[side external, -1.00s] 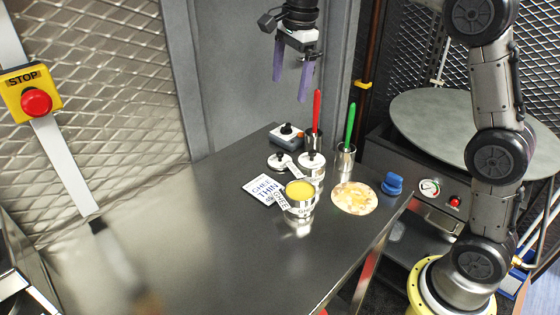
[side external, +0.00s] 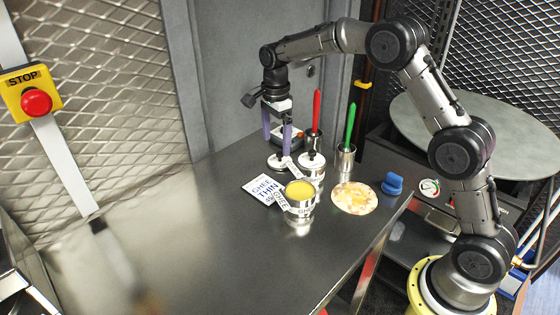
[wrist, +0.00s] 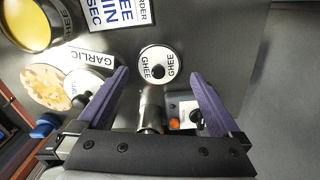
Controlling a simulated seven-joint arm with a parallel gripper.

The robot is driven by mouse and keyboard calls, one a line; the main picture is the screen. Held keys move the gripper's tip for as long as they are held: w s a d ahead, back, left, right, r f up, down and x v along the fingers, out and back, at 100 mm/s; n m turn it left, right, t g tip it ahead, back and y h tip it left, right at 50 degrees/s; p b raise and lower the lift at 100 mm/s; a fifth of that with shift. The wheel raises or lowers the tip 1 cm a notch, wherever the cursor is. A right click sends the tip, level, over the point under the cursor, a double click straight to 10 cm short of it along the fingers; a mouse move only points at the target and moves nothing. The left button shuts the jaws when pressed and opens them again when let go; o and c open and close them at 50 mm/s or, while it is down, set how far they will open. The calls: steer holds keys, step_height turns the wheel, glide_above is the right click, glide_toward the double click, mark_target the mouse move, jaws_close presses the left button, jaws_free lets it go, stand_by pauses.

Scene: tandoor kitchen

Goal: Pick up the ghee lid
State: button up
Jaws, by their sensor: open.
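The ghee lid (wrist: 157,68) is a small white disc marked GHEE with a black knob in its middle. It lies flat on the steel table, and in the side view it (side external: 278,162) is behind the order card. My gripper (side external: 277,145) points down just above the lid, with its purple fingers apart and empty. In the wrist view the lid shows centred just beyond the gap between the fingertips (wrist: 160,73). One finger partly hides the lid in the side view.
A lidded garlic pot (side external: 311,168) stands close to the right of the lid. The open ghee pot (side external: 300,203) and order card (side external: 262,190) are in front. Pots with a red brush (side external: 317,110) and green brush (side external: 350,125) stand behind. The table's left is clear.

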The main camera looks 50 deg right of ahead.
mark_target(279, 153)
steer(key=shift+s+d+f, duration=0.1)
steer(key=shift+d+f, duration=0.05)
steer(key=shift+f, duration=0.75)
steer(key=shift+s+d+f, duration=0.1)
steer(key=shift+d+f, duration=0.1)
steer(key=shift+f, duration=0.7)
steer(key=shift+d+f, duration=0.15)
steer(key=shift+f, duration=0.75)
steer(key=c, duration=1)
steer(key=shift+r, duration=0.15)
